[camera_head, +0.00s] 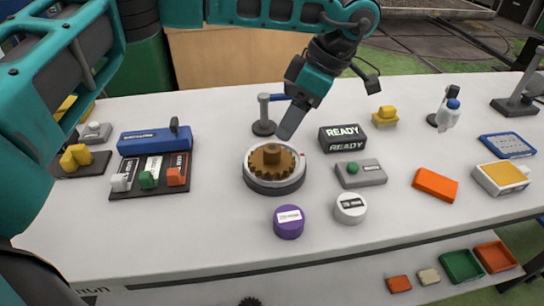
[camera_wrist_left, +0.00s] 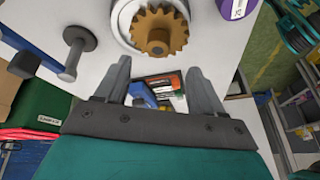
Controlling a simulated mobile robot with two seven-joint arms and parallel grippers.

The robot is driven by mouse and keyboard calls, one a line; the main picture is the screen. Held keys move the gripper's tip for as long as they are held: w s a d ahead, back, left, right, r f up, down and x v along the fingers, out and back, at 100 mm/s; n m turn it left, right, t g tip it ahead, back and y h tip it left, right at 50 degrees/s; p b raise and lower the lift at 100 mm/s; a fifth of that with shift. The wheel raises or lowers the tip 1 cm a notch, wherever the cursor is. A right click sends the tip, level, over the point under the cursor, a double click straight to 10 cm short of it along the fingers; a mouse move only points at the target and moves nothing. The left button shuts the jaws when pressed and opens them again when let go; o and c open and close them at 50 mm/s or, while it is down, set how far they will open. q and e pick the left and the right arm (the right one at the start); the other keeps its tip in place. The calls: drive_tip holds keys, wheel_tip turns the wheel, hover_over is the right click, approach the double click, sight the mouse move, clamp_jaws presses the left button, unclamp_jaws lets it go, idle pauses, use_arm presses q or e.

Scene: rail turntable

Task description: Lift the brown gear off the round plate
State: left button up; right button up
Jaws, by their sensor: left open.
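The brown gear (camera_head: 272,158) lies on the round plate (camera_head: 274,187), a grey and white turntable near the middle of the table. In the left wrist view the gear (camera_wrist_left: 160,31) and the plate's white rim (camera_wrist_left: 123,18) show at the top. My left gripper (camera_head: 287,130) is above and just behind the gear in the head view, pointing down. In the wrist view its two fingers (camera_wrist_left: 157,82) are spread apart with nothing between them, and the gear lies beyond their tips. My right gripper is not in view.
A grey post stand (camera_head: 264,121) is close behind the plate. A black READY box (camera_head: 343,138) and a grey button box (camera_head: 360,173) stand right of it. A purple puck (camera_head: 288,222) and a white puck (camera_head: 350,208) are in front. A blue box (camera_head: 154,140) is left.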

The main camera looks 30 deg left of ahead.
sight(273, 148)
use_arm(q)
drive_tip(key=x, duration=0.7)
drive_tip(key=shift+a+f, duration=0.3)
drive_tip(key=shift+f, duration=0.05)
drive_tip(key=shift+w, duration=0.1)
clamp_jaws()
drive_tip(key=shift+r, duration=0.1)
